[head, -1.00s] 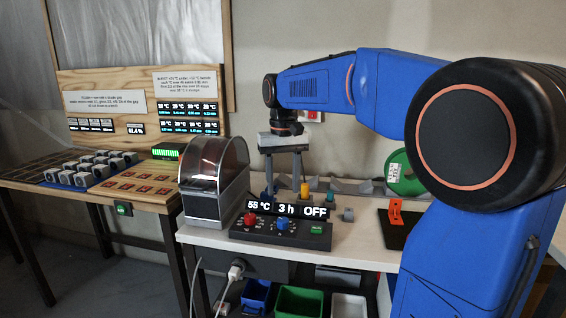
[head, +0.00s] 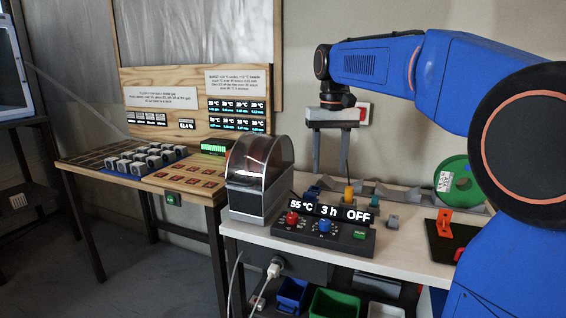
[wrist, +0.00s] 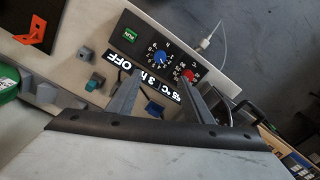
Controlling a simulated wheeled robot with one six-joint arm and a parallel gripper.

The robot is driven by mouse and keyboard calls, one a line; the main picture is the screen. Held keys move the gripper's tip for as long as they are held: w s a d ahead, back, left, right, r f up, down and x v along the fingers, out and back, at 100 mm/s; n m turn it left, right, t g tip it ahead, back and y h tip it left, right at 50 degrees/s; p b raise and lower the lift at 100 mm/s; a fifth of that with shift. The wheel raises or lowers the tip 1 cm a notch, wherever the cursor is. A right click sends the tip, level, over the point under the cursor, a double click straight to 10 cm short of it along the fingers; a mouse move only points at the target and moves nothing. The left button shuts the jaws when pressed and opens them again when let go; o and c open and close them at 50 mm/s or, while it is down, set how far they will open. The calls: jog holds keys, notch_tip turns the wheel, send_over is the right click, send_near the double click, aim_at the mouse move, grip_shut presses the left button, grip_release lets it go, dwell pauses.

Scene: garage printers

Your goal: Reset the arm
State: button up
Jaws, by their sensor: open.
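My blue arm reaches in from the right in the head view. My gripper (head: 331,158) hangs pointing down above the back of the white bench, behind the control box. Its two grey fingers are apart with nothing between them. In the wrist view the open fingers (wrist: 158,84) show over the control box (wrist: 163,50). In the head view that box (head: 323,233) has a red knob, a blue knob and a green button, and its display reads 55 °C, 3 h, OFF.
A clear-domed dryer (head: 258,178) stands left of the control box. A green spool (head: 456,182) and an orange holder (head: 444,220) are at the right. A wooden table (head: 190,190) with several grey blocks is farther left. Bins (head: 333,303) sit below the bench.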

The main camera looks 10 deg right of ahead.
jog(key=s+f+n+t, duration=0.1)
jog(key=s+f+t, duration=0.1)
jog(key=s+f, duration=0.9)
jog(key=s+a+f+n+t, duration=0.1)
jog(key=s+f+t, duration=0.1)
jog(key=s+f, duration=0.9)
jog(key=s, duration=0.5)
jog(key=shift+s+a+t, duration=0.25)
jog(key=shift+t, duration=0.15)
dwell(0.3)
